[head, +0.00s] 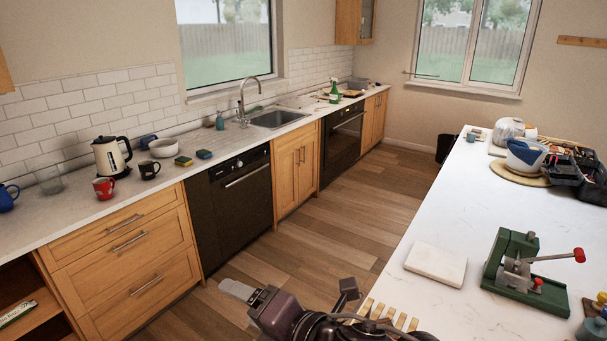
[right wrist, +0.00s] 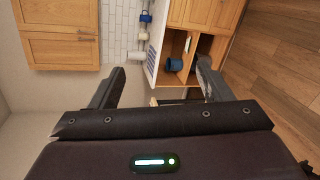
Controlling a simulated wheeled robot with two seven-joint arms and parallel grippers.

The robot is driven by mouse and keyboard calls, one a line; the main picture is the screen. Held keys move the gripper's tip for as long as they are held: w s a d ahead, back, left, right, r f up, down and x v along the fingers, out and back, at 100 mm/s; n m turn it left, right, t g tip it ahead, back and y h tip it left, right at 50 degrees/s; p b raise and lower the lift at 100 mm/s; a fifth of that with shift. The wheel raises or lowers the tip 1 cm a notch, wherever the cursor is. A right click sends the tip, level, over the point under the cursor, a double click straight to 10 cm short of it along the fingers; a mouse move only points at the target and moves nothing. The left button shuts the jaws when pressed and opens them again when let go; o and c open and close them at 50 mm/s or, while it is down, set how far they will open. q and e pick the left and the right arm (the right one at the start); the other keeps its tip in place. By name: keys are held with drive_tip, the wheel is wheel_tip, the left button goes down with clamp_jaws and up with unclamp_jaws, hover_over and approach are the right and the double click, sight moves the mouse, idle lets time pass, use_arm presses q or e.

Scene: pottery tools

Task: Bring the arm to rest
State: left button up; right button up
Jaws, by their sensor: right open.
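My right gripper (head: 293,291) is at the bottom middle of the head view, above the wooden floor between the two counters. It is open, and its two fingers stand wide apart. In the right wrist view the fingers (right wrist: 158,84) show with nothing between them at close range. Behind them, at a distance, are a cabinet and an open shelf with a blue item. My left gripper is not in view.
The island counter (head: 440,217) on the right bears a white slab (head: 436,263), a green vise-like tool (head: 525,267) and a bowl (head: 524,154). The left counter holds a kettle (head: 111,156) and a red mug (head: 104,188). The floor (head: 340,208) between is clear.

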drive_tip(key=d+f+m+h, duration=0.8)
drive_tip(key=d+f+m, duration=0.3)
drive_tip(key=d+m, duration=0.55)
drive_tip(key=s+d+f+m+g+h, duration=0.4)
drive_tip(key=s+d+f+m+g, duration=0.2)
drive_tip(key=s+d+f+m, duration=0.6)
wheel_tip(320, 180, down, 33)
drive_tip(key=a+g+b, duration=0.1)
drive_tip(key=b, duration=0.5)
drive_tip(key=s+d+f+b, duration=0.1)
drive_tip(key=s+f+b, duration=0.1)
drive_tip(key=s+f, duration=0.8)
drive_tip(key=s+d+f+g+b, duration=0.1)
drive_tip(key=s+d+f+b, duration=0.1)
drive_tip(key=s+f, duration=0.9)
wheel_tip(320, 180, down, 4)
drive_tip(key=shift+d+f+m+b, duration=0.1)
drive_tip(key=shift+d+m+b, duration=0.2)
drive_tip(key=shift+b, duration=0.3)
